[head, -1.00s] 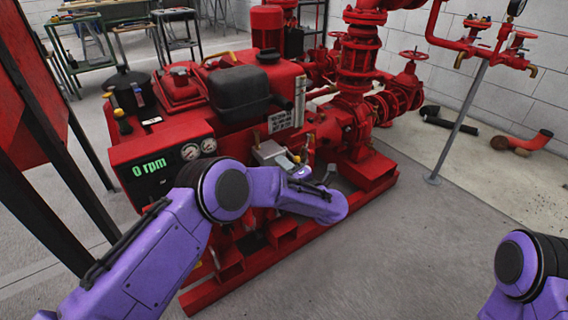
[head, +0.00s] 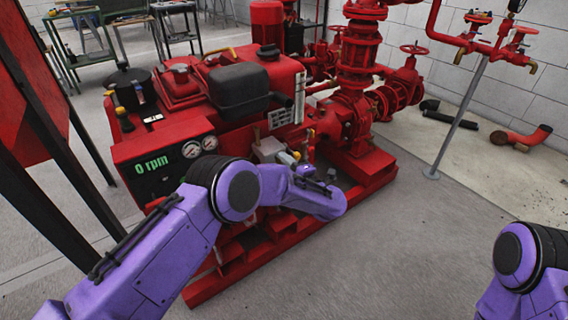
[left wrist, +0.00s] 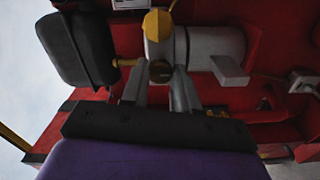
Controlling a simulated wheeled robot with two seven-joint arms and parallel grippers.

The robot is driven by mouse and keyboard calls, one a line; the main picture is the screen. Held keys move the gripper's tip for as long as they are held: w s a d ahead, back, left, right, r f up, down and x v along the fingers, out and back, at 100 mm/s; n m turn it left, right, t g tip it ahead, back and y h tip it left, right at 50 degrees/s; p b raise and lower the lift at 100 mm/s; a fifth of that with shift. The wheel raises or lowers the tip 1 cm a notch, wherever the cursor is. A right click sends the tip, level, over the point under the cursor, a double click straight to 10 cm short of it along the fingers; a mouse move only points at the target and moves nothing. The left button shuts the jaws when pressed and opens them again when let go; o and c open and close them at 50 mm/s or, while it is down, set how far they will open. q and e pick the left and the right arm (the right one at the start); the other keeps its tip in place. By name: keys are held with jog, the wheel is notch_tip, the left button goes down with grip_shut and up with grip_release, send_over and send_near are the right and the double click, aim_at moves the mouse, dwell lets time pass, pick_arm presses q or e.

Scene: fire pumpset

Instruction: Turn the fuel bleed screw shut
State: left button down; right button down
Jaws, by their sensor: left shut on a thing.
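In the left wrist view, my left gripper (left wrist: 160,80) is shut on a small dark brass round screw (left wrist: 160,71), which I take to be the fuel bleed screw. One grey finger lies on each side of it. A grey cylindrical housing (left wrist: 215,55) is just behind the screw, with a yellow knob (left wrist: 158,23) above. In the head view, my left arm reaches to the side of the red engine, near the grey housing (head: 268,150); the screw and fingertips cannot be made out there. Only a link of my right arm shows, without its gripper.
The red pumpset (head: 215,120) has a black tank (head: 238,90) on top and a panel reading 0 rpm (head: 150,166). Red pipework and valves (head: 362,60) stand behind. A thin grey post (head: 460,120) stands to the right. The floor in front is clear.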

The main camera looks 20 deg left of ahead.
pick_arm(q)
jog(key=shift+f, duration=0.15)
jog(key=c, duration=1.1)
grip_release()
jog(key=p+v, duration=0.1)
jog(key=v, duration=0.9)
jog(key=shift+s+d, duration=0.25)
jog(key=shift+d, duration=0.05)
